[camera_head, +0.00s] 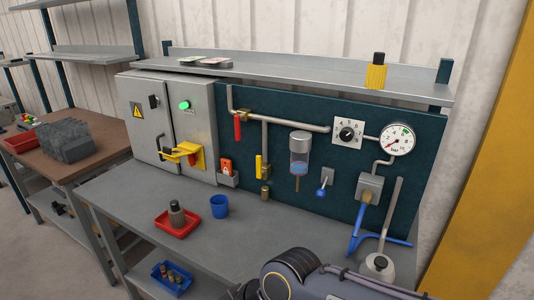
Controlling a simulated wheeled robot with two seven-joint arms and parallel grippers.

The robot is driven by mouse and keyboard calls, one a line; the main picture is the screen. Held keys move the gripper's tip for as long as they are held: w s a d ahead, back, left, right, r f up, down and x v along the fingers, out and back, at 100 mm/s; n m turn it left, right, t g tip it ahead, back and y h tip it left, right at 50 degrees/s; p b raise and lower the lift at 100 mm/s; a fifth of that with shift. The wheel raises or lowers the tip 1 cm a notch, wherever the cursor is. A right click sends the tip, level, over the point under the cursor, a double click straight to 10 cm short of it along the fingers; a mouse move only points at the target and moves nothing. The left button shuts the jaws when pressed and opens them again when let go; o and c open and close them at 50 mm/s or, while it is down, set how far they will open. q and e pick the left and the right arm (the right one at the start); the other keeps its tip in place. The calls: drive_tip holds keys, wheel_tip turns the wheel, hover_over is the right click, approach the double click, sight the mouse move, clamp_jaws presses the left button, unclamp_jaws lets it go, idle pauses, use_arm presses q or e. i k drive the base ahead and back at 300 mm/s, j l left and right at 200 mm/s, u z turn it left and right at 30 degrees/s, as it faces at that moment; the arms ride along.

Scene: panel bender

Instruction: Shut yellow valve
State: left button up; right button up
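The yellow valve lever (262,167) hangs from a vertical grey branch pipe on the dark teal panel. It points straight down, in line with the pipe. Below it is a short brass pipe end (265,191). Neither of my grippers shows. A dark grey link of my own arm is at the bottom centre, well in front of the panel and apart from the valve.
A red lever (238,128) hangs on the upper pipe. A blue cup (219,207) and a red tray (177,224) stand on the grey bench (150,200). A pressure gauge (397,139) is at right. The bench below the valve is mostly clear.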

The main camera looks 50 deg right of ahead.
sight(259, 172)
drive_tip(key=i+z, duration=0.3)
drive_tip(key=z, duration=0.15)
drive_tip(key=i+j+z, duration=0.2)
drive_tip(key=z, duration=0.3)
drive_tip(key=i+j+z, duration=0.3)
drive_tip(key=z, duration=0.15)
drive_tip(key=i+j+z, duration=0.2)
drive_tip(key=z, duration=0.3)
drive_tip(key=i+j+z, duration=0.1)
drive_tip(key=j+z, duration=0.35)
drive_tip(key=i+j+z, duration=0.45)
drive_tip(key=j+z, duration=0.15)
drive_tip(key=i+j+z, duration=0.2)
drive_tip(key=j+z, duration=0.15)
